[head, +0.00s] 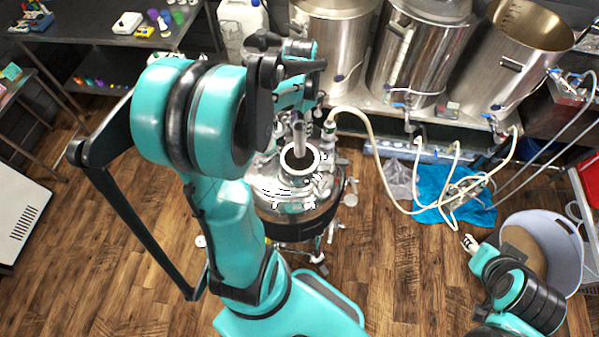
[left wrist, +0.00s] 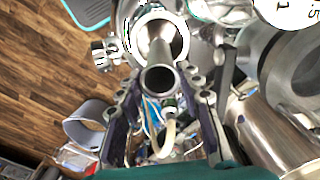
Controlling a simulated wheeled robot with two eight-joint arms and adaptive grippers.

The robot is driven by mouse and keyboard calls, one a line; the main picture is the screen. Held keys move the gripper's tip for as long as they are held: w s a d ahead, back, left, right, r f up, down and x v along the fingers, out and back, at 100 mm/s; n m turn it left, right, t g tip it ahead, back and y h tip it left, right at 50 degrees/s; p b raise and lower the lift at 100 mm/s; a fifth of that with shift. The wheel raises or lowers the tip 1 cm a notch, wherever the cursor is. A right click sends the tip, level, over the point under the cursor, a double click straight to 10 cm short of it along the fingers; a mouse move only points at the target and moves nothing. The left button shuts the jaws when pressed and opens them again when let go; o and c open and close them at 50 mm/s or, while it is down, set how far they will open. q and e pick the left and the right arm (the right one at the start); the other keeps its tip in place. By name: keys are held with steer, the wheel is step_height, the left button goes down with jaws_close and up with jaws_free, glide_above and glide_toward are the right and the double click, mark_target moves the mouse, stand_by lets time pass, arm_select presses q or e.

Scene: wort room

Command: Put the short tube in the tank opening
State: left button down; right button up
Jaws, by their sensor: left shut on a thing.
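The short tube (head: 299,137) is a grey metal pipe, roughly upright above the tank. My left gripper (head: 299,108) is shut on its upper part, partly hidden by my own arm. In the left wrist view the fingers stand on either side of the tube (left wrist: 160,79), whose near end is open. The tank opening (head: 284,163) is a round pale-rimmed mouth on the steel tank (head: 290,208). The tube's lower end lines up with the opening (left wrist: 183,40); I cannot tell whether it is inside or just above. My right gripper (head: 470,243) is at the lower right, away from the tank.
Several large steel kettles (head: 422,55) stand on a bench behind, with pale hoses (head: 383,150) hanging down. Valves and fittings (head: 328,182) surround the opening. A blue cloth (head: 440,190) and a grey tub (head: 555,240) are at right. The wooden floor at left is clear.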

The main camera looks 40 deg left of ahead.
mark_target(300, 150)
arm_select(q)
steer(key=shift+s+d+f, duration=0.1)
steer(key=shift+f, duration=0.6)
step_height(300, 150, down, 7)
steer(key=shift+f+b, duration=0.2)
steer(key=shift+b, duration=0.7)
steer(key=shift+f, duration=2.25)
steer(key=shift+b, duration=0.3)
steer(key=shift+f, duration=0.15)
steer(key=c, duration=1)
jaws_free()
